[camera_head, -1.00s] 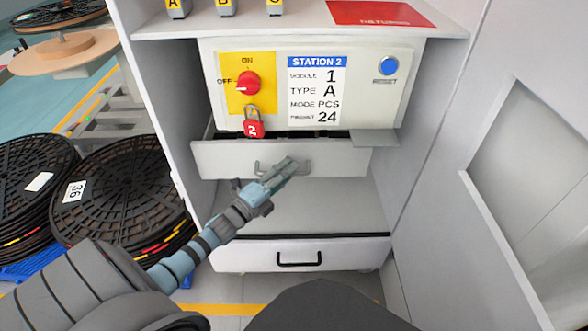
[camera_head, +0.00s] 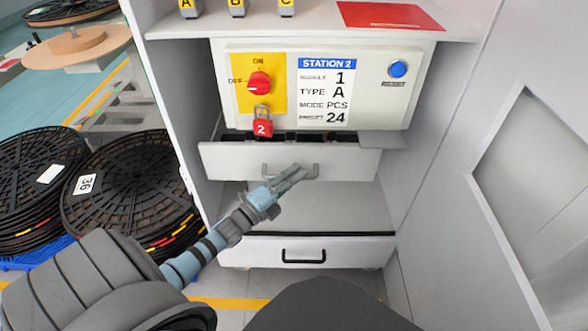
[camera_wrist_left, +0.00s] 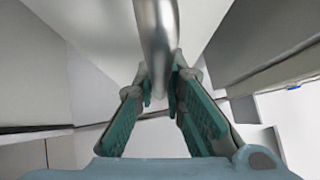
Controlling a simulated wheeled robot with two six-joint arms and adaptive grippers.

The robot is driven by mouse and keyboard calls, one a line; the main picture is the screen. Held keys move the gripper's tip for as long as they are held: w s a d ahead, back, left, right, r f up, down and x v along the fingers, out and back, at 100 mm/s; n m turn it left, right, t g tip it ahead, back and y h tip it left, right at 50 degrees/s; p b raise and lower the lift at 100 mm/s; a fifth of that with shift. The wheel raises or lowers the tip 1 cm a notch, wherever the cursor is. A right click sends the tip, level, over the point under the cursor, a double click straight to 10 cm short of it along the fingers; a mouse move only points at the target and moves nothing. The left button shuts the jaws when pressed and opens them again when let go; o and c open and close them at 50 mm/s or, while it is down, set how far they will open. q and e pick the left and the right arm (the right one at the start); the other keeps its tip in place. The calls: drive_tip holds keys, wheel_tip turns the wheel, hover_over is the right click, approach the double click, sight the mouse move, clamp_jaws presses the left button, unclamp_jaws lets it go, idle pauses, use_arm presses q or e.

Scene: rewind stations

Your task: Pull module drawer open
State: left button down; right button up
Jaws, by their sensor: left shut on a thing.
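The module drawer (camera_head: 232,160) is a white drawer under the Station 2 control panel (camera_head: 318,88). It stands partly open, with dark contents showing over its front edge. My left gripper (camera_head: 296,176) is at the drawer's grey bar handle (camera_head: 313,170). In the left wrist view the handle (camera_wrist_left: 156,40) runs between the two teal-padded fingers (camera_wrist_left: 160,92), which are shut on it. The gripper hides part of the handle in the head view. My right gripper is in neither view.
A red padlock (camera_head: 262,124) marked 2 hangs below the red switch (camera_head: 259,83). A lower drawer (camera_head: 250,250) with a black handle is shut. An open cabinet door (camera_head: 440,210) stands at the right. Black reels (camera_head: 130,185) are stacked on the left.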

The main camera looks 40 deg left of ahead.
use_arm(q)
drive_tip(key=s+d+p, duration=0.9)
drive_tip(key=s+d, duration=0.5)
drive_tip(key=s, duration=0.5)
drive_tip(key=shift+s+d, duration=0.35)
drive_tip(key=shift+d, duration=0.05)
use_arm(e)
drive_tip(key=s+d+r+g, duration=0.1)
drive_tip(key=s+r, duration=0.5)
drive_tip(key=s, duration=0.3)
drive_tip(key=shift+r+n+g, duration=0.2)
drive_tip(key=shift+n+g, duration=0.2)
use_arm(q)
drive_tip(key=shift+f, duration=0.1)
drive_tip(key=c, duration=1.7)
unclamp_jaws()
drive_tip(key=shift+o, duration=0.2)
drive_tip(key=s+a+f, duration=0.1)
drive_tip(key=s, duration=1)
drive_tip(key=shift+s+a+f, duration=0.25)
drive_tip(key=shift+s+a, duration=0.1)
drive_tip(key=shift+a, duration=0.05)
